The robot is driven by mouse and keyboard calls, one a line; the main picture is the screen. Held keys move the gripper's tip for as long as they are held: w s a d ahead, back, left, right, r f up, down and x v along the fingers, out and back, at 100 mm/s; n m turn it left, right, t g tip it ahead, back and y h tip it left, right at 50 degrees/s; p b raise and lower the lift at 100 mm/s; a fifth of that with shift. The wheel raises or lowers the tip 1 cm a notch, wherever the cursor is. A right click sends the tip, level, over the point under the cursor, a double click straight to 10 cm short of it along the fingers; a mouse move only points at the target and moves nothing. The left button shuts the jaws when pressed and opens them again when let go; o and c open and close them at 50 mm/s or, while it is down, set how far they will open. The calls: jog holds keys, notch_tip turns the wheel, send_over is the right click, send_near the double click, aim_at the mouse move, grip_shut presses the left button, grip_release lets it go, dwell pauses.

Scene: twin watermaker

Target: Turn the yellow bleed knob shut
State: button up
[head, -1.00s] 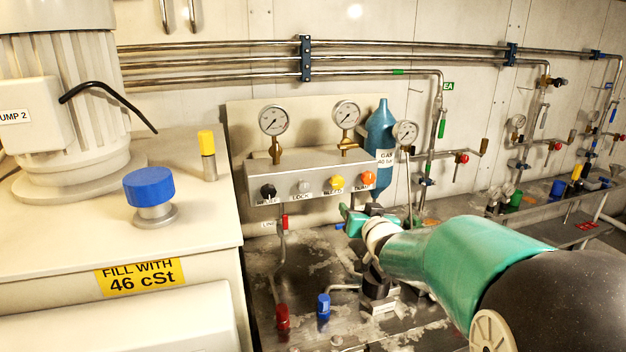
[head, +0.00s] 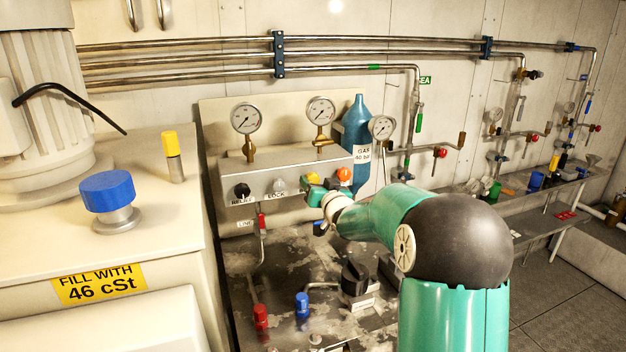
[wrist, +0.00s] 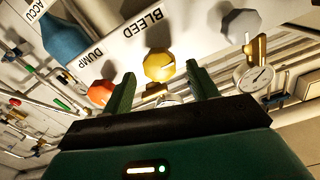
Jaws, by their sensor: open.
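The yellow bleed knob (wrist: 159,65) sits on the front of the grey manifold block, under the label BLEED in the upside-down wrist view. In the head view only part of the yellow knob (head: 315,178) shows above my gripper (head: 308,192). In the wrist view my gripper (wrist: 160,90) has its two green fingers apart, one to each side of the yellow knob in the picture. The knob appears just beyond the fingertips; I cannot tell whether they touch it.
The orange dump knob (wrist: 101,92) is close beside one finger. The grey lock knob (head: 279,185) and black relief knob (head: 242,191) are to the left in the head view. Gauges (head: 246,118) stand above the block, and a blue gas bottle (head: 356,125) is behind it.

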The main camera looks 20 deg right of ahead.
aim_at(314, 180)
jog(key=shift+w, duration=1.75)
jog(key=c, duration=1)
